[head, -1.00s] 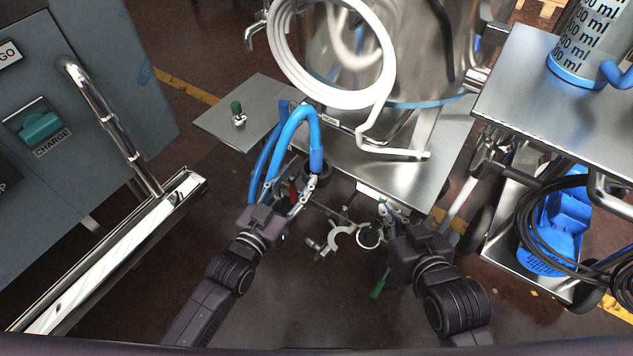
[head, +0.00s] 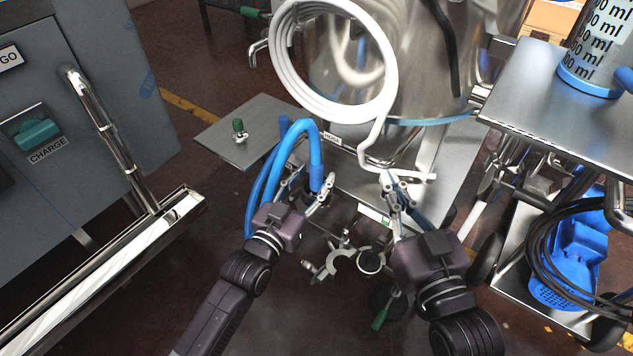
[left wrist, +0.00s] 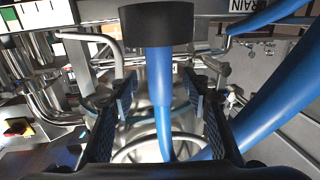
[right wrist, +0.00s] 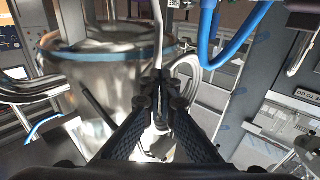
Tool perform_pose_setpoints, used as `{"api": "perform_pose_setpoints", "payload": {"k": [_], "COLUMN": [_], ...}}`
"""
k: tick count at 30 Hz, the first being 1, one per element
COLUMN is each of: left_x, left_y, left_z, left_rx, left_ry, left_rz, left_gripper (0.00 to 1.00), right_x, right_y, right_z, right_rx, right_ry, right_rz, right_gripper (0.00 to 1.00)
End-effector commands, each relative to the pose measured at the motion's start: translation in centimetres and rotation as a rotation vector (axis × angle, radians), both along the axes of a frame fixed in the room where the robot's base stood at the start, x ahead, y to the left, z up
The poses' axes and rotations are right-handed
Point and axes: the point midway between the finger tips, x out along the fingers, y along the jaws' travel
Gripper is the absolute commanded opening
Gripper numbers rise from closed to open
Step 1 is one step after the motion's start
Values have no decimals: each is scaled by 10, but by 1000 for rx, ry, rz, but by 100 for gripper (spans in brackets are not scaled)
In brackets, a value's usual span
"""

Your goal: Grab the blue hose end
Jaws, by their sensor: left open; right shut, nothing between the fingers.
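The blue hose (head: 300,130) arches up beside the steel cart, and its blue hose end (head: 316,178) hangs down. My left gripper (head: 311,184) is open, with its fingers on either side of the hose end in the head view. In the left wrist view, the hose end (left wrist: 160,85) shows between the two open fingers, with a black collar (left wrist: 156,28) at its far side. I see gaps at both sides, so the fingers do not look closed on it. My right gripper (head: 394,181) is shut and empty, near the white hose's lower end; its tips meet in the right wrist view (right wrist: 162,80).
A coiled white hose (head: 377,88) hangs on the steel tank (head: 425,75) above the grippers. A metal side plate (head: 225,150) lies left of the blue hose. A trolley (head: 540,105) stands at right, and a grey cabinet (head: 105,75) at left.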

Motion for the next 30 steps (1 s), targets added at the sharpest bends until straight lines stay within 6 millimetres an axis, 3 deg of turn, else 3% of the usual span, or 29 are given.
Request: {"api": "perform_pose_setpoints", "payload": {"k": [6,15,27,30], "left_x": [16,18,18,17], "left_y": [-8,-9,-8,-8], "left_z": [-1,0,0,0], "left_rx": [0,0,0,0], "left_ry": [0,1,1,1], "left_rz": [0,0,0,0], "left_gripper": [44,44,1,0], "right_x": [-2,-3,-3,-3], "right_y": [3,4,3,3], "right_z": [29,35,35,35], "right_rx": [36,42,41,41], "right_ry": [-135,-157,-155,-155], "right_rz": [8,9,9,9], "right_gripper": [0,0,0,0]}}
